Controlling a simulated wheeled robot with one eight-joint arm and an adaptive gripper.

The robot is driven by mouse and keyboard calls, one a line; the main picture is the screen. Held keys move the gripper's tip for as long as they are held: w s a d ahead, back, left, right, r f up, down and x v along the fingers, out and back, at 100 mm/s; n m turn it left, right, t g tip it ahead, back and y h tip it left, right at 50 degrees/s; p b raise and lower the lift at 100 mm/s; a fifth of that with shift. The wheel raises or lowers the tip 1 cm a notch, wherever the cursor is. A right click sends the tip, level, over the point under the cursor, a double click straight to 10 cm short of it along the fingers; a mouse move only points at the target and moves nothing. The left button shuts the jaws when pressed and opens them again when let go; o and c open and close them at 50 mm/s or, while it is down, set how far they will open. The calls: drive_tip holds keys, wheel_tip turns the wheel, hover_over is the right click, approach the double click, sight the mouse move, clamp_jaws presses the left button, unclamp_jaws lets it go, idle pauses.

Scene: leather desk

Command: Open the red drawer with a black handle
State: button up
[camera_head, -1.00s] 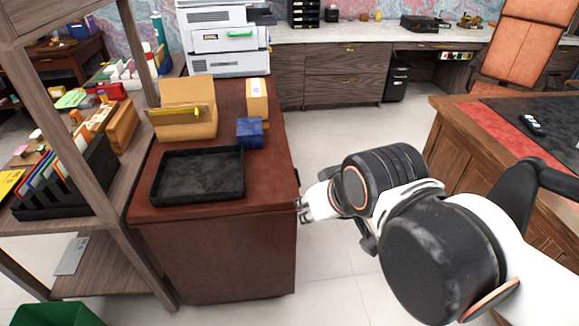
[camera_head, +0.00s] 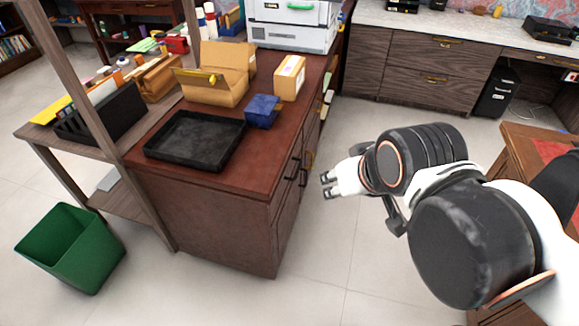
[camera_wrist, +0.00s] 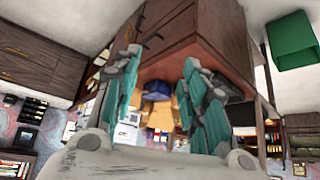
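The red-brown wooden cabinet (camera_head: 205,215) stands left of centre in the head view, with its drawer front (camera_head: 287,180) facing right and seen at a steep angle. Black handles (camera_head: 295,167) show on that front. The front looks closed. In the wrist view the cabinet (camera_wrist: 205,38) appears upside down, with a dark handle (camera_wrist: 152,42) on its front. My gripper (camera_head: 325,186) is to the right of the handles, apart from the cabinet. In the wrist view its two fingers (camera_wrist: 158,88) are spread wide with nothing held between them.
On the cabinet top are a black tray (camera_head: 190,152), an open cardboard box (camera_head: 218,88), a blue box (camera_head: 262,111) and a small carton (camera_head: 290,77). A green bin (camera_head: 75,250) stands at the left. A wooden desk (camera_head: 525,150) is at the right. Floor between is clear.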

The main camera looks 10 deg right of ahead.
drive_tip(key=shift+c, duration=1.1)
drive_tip(key=m+g+y+p, duration=0.2)
drive_tip(key=m+g+p, duration=0.1)
drive_tip(key=m+g, duration=0.3)
hover_over(298, 169)
drive_tip(key=s+d, duration=0.2)
drive_tip(key=d, duration=0.1)
drive_tip(key=s+d+x, duration=0.1)
drive_tip(key=d+x, duration=0.1)
drive_tip(key=x, duration=0.9)
drive_tip(key=s+d+f+x, duration=0.1)
drive_tip(key=d+x, duration=0.1)
drive_tip(key=x, duration=0.9)
drive_tip(key=b+x, duration=0.2)
drive_tip(key=x, duration=0.4)
drive_tip(key=b+x, duration=0.2)
drive_tip(key=x, duration=0.5)
drive_tip(key=shift+a+f, duration=0.15)
drive_tip(key=shift+a, duration=0.1)
drive_tip(key=shift+c, duration=0.5)
